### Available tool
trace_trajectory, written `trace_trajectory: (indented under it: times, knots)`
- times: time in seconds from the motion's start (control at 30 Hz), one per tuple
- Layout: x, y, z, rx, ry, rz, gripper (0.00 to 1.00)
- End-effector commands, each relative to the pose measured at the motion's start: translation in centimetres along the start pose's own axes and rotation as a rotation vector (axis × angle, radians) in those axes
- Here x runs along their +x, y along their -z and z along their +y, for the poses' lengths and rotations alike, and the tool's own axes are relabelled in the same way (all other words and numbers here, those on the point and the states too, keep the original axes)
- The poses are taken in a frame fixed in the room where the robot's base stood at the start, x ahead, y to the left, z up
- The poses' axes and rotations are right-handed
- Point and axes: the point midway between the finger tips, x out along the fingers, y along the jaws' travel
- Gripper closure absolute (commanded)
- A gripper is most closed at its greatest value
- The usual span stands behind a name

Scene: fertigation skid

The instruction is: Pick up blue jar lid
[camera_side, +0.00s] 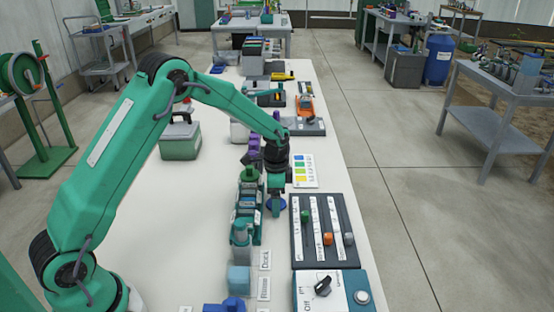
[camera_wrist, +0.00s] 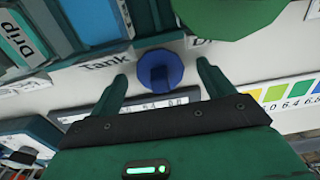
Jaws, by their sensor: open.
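The blue jar lid (camera_wrist: 161,72) is a round blue disc with a raised knob-like middle. It lies on the white bench top beside a label reading "Tank". In the wrist view it sits between the two green fingers of my gripper (camera_wrist: 162,78), with a gap on each side. In the side view my gripper (camera_side: 276,206) points straight down over the lid (camera_side: 284,204), which is partly hidden by the fingers. The jaws are open and hold nothing. I cannot tell the exact height of the fingertips above the bench.
A row of dark green holders with bottles (camera_side: 246,215) stands close left of the lid. A slider panel (camera_side: 324,232) lies close right, and a colour chart (camera_side: 305,171) lies behind. A control box (camera_side: 333,292) is in front. White bench is free further left.

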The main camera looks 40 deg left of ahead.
Motion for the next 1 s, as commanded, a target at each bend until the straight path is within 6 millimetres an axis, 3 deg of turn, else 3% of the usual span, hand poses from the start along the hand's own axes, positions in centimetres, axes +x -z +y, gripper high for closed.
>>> trace_trajectory:
  times: [0.3,0.53,1.0]
  knots:
    - [-0.03,0.00,0.00,0.000,0.000,0.000,0.21]
    - [-0.03,0.00,0.00,0.000,0.000,0.000,0.66]
    - [-0.28,0.01,-0.02,0.000,0.000,0.000,0.68]
